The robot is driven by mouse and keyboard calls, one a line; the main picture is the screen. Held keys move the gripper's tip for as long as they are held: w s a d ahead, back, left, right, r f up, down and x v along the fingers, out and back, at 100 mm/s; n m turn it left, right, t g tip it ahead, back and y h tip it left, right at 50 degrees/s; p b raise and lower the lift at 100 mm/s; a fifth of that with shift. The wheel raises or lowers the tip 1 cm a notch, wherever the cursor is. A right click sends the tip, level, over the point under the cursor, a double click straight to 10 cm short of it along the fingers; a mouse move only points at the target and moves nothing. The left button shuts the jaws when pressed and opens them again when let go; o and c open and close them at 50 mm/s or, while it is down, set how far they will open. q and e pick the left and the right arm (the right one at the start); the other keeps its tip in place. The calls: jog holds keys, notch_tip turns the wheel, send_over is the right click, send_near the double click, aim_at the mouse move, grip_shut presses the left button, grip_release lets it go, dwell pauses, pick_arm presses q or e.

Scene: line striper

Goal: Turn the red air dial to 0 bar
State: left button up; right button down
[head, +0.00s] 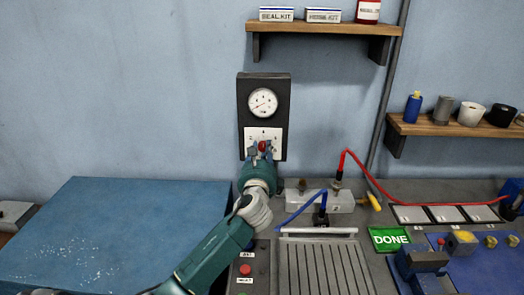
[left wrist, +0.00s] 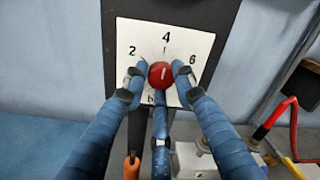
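The red air dial (head: 263,146) sits on a white scale plate on a dark wall panel (head: 244,112). In the left wrist view the red dial (left wrist: 161,75) has a white mark that points up, close to the 4. The plate (left wrist: 185,43) shows 2, 4 and 6; its lower part is mostly hidden by fingers. My left gripper (head: 262,152) is at the dial. In the left wrist view its blue fingers (left wrist: 160,78) close around the dial from left, right and below, and appear to touch it. A round pressure gauge (head: 263,102) is above the dial. My right gripper is not seen.
Below stand a grey block with a blue-handled valve (head: 320,200), a red hose (head: 375,182), a ribbed tray (head: 322,265) and a green DONE pad (head: 389,239). A blue table (head: 120,225) is at left. Shelves (head: 325,28) hang above and at right.

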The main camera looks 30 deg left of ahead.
pick_arm(q)
grip_shut()
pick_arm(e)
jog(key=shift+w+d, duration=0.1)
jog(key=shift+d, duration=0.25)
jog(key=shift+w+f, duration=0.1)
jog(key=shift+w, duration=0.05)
